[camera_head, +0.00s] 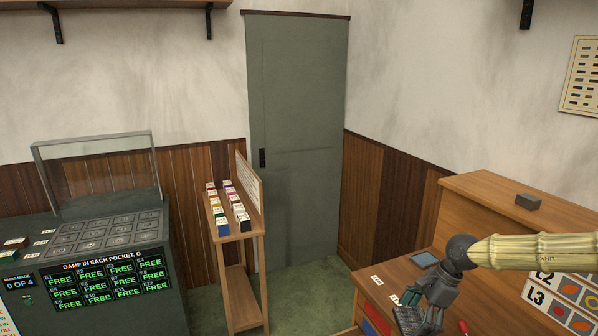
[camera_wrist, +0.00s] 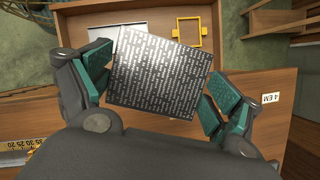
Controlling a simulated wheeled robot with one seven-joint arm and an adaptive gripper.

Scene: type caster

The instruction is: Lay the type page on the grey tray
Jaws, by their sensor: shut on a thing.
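The type page (camera_wrist: 160,75), a dark block with rows of silvery letters, is between the teal pads of my gripper (camera_wrist: 153,92) in the wrist view. My gripper is shut on it, with a pad at each side. In the head view my gripper (camera_head: 420,312) is low at the right, over the wooden bench (camera_head: 376,282); the page cannot be made out clearly there. A flat blue-grey piece (camera_head: 425,258) lies on the bench behind the gripper. In the wrist view a pale grey flat thing (camera_wrist: 103,36) is partly hidden behind the page; I cannot tell whether either is the grey tray.
A yellow frame (camera_wrist: 186,28) lies beyond the page in the wrist view. A "4 EM" label (camera_wrist: 270,98) is at the right. In the head view a raised wooden cabinet with a grey block (camera_head: 528,201) stands right of the bench. A narrow stand (camera_head: 237,240) is left.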

